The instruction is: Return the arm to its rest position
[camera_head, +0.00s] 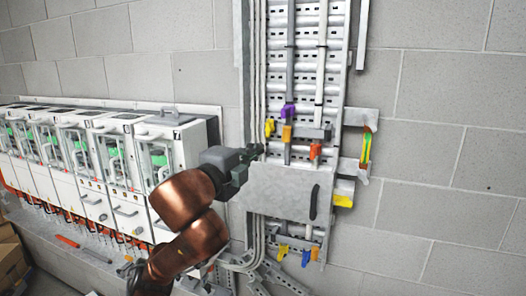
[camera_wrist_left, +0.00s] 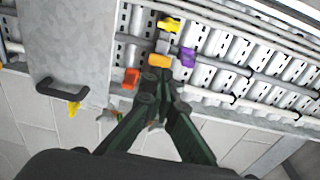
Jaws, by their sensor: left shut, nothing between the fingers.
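My left arm, in copper-brown segments, rises from the bottom of the head view. Its left gripper (camera_head: 250,160) is in front of the cable rack, just above the grey cover plate (camera_head: 280,192). In the left wrist view the dark green fingers of this gripper (camera_wrist_left: 155,122) come together at their tips and hold nothing. Beyond the tips are an orange clip (camera_wrist_left: 159,60), a purple clip (camera_wrist_left: 187,57), a yellow clip (camera_wrist_left: 168,24) and a red-orange clip (camera_wrist_left: 131,78). I cannot tell whether the fingers touch anything. My right gripper does not show.
A row of white drive cabinets (camera_head: 122,205) stands to the left of the arm. The metal cable rack (camera_head: 305,75) runs up the block wall (camera_head: 440,130). Brackets (camera_head: 357,155) stick out at its right. A cardboard box (camera_head: 12,262) is at the lower left.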

